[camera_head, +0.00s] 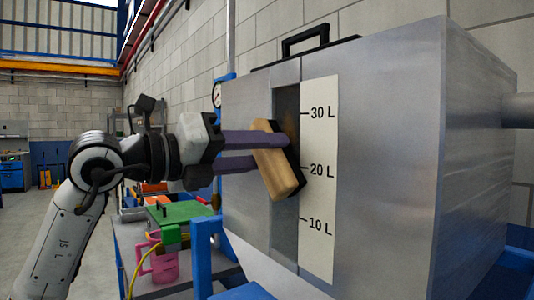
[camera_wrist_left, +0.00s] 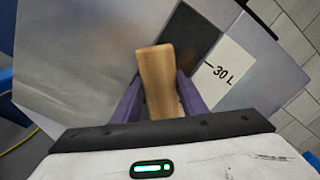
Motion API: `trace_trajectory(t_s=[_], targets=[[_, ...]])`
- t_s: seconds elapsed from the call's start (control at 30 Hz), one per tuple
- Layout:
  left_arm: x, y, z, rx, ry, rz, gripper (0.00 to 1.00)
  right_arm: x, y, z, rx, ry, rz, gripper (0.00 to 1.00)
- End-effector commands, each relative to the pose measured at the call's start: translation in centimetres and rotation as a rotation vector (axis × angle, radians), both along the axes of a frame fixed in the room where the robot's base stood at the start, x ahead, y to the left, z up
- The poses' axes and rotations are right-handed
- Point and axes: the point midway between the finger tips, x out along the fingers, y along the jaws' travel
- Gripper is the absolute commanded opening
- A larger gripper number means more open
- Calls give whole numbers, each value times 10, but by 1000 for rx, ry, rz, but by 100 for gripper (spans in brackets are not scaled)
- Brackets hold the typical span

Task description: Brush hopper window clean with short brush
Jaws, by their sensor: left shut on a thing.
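The metal hopper (camera_head: 390,130) fills the right of the head view. Its narrow dark window (camera_head: 286,238) runs upright beside a white scale strip (camera_head: 320,188) marked 10 L, 20 L and 30 L. A brownish smudge shows on the window near the 30 L mark. My left gripper (camera_head: 284,153) is shut on the short brush (camera_head: 276,172), a wooden block with dark bristles, tilted in front of the window around the 20 L height. The brush (camera_wrist_left: 160,75) also shows between the purple fingers in the left wrist view. The bristles face the window; whether they touch is hard to tell. My right gripper is not in view.
A black handle (camera_head: 305,40) sits on top of the hopper. A pressure gauge (camera_head: 217,95) stands to its left. A green box (camera_head: 182,213) and a pink jug (camera_head: 158,260) are on a bench at lower left. Blue framing (camera_head: 205,255) stands below the hopper.

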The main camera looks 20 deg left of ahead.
Motion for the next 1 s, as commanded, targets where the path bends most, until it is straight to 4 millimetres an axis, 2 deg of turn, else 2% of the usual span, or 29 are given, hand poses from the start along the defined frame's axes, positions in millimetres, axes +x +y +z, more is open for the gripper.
trace_trajectory(t_s=[0.5,0.67,0.9,1.0], targets=[[18,34,-1,-1,3,4,21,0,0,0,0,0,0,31],[19,35,2,-1,1,2,21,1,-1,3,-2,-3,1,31],[19,35,19,-1,0,1,21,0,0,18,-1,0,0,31],[19,34,20,-1,1,1,21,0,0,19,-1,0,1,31]])
